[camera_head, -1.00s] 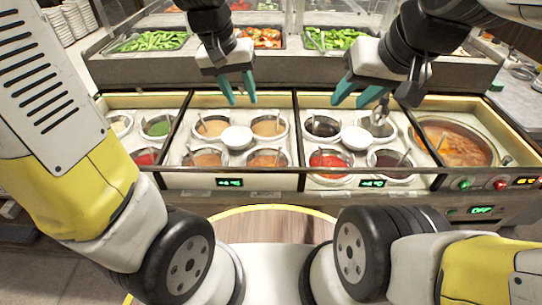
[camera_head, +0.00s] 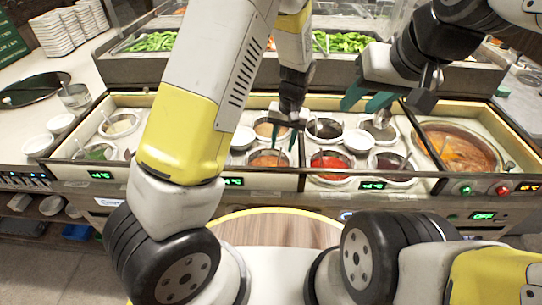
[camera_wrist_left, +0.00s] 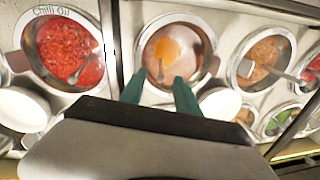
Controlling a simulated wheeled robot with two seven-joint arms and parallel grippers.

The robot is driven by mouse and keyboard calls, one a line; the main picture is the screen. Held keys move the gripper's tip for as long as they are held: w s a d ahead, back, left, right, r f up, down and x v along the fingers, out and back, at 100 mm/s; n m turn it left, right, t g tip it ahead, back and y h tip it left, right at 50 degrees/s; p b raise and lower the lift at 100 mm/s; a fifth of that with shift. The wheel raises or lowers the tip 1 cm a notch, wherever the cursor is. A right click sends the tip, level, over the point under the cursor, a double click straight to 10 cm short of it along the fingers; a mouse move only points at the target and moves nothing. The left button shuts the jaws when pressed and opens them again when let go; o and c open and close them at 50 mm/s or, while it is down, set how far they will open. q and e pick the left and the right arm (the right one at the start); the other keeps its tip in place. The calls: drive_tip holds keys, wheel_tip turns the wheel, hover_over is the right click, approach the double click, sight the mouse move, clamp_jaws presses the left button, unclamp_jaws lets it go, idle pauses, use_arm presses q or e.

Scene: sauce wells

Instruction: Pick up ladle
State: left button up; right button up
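Several sauce wells hold ladles. In the head view my left gripper (camera_head: 284,138) hangs over the front well of orange-brown sauce (camera_head: 266,161). The left wrist view shows its two teal fingers (camera_wrist_left: 160,92) apart with nothing between them, pointing at that well (camera_wrist_left: 182,48). A ladle (camera_wrist_left: 161,67) stands in it, just beyond the fingertips and apart from them. Another ladle (camera_wrist_left: 79,71) lies in the red chilli oil well (camera_wrist_left: 58,45), and one more (camera_wrist_left: 285,74) in the brown well. My right gripper (camera_head: 367,98) is open above the right-hand wells; what lies below its fingers is partly hidden.
A metal divider separates the chilli oil side from the orange well. A large soup pot (camera_head: 460,148) is at the right. Vegetable trays (camera_head: 345,42) stand behind, and plates (camera_head: 68,30) at the far left.

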use_arm(q)
drive_tip(key=f, duration=0.4)
drive_tip(key=shift+s+a, duration=0.15)
drive_tip(key=shift+a, duration=0.1)
clamp_jaws()
drive_tip(key=shift+r, duration=0.1)
wheel_tip(320, 180, up, 10)
drive_tip(key=shift+f, duration=0.1)
idle(0.4)
